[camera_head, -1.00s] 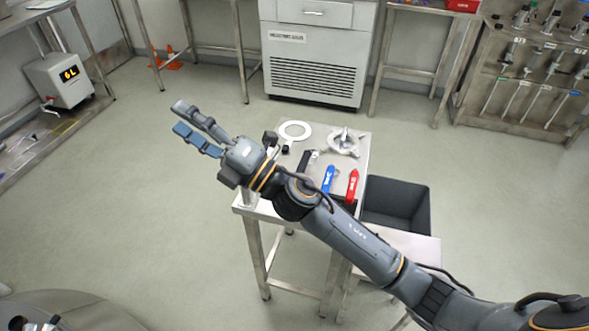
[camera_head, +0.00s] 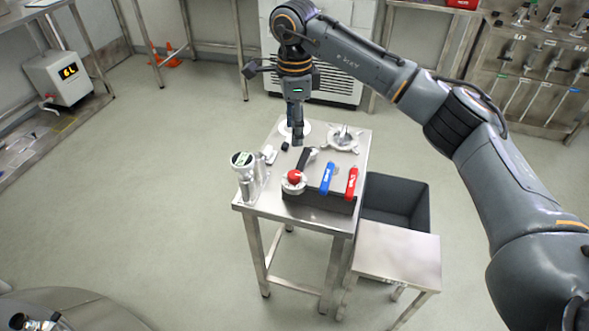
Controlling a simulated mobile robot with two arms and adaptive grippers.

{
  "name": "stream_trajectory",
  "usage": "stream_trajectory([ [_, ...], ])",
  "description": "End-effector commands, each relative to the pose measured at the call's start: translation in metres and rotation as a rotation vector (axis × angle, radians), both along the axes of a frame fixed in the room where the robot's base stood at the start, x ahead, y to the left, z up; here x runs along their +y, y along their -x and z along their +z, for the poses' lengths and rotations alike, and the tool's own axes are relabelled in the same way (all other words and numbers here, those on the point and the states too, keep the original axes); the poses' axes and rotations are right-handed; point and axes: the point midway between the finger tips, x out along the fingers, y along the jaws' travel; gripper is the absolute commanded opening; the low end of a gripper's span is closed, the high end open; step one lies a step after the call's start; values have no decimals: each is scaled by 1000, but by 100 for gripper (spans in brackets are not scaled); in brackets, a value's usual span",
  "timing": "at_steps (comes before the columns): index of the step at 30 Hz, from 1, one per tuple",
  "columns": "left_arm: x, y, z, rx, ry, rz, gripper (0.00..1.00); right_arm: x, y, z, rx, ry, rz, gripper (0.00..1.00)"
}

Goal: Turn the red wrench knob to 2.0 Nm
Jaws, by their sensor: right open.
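A dark tool block (camera_head: 318,198) stands at the front of the small steel table (camera_head: 268,211). A red-handled wrench (camera_head: 351,184) lies at its right end, with a blue-handled wrench (camera_head: 327,178) beside it. Farther left on the block is a round red knob (camera_head: 294,176) on a pale collar, with a black handle (camera_head: 305,159) just behind it. Any scale marks are too small to read. My right gripper (camera_head: 298,138) is open, pointing down above the table's back part, behind the block and apart from the wrenches. My left gripper is not in view.
A silver device with a round display (camera_head: 242,160) stands at the table's left edge. A white ring (camera_head: 308,128) and a metal flanged part (camera_head: 343,138) lie at the back. A dark bin (camera_head: 400,203) and a lower steel table (camera_head: 396,250) stand to the right.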

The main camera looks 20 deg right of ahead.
Motion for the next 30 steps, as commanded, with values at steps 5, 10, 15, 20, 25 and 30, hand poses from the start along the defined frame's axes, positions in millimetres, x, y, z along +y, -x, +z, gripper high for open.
stream_trajectory([
  [5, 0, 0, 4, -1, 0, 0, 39, -1, 1, -21, 6, 3, 0, 54],
  [10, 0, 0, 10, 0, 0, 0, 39, 0, 2, -56, 7, 2, 1, 54],
  [15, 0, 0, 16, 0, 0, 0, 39, 0, 1, -92, 6, 0, 1, 54],
  [20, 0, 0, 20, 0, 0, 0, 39, 0, 1, -118, 5, -1, 0, 54],
  [25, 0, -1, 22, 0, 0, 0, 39, 1, 1, -133, 2, 0, 1, 54],
  [30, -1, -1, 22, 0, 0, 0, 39, 1, 1, -137, 2, -1, 1, 54],
])
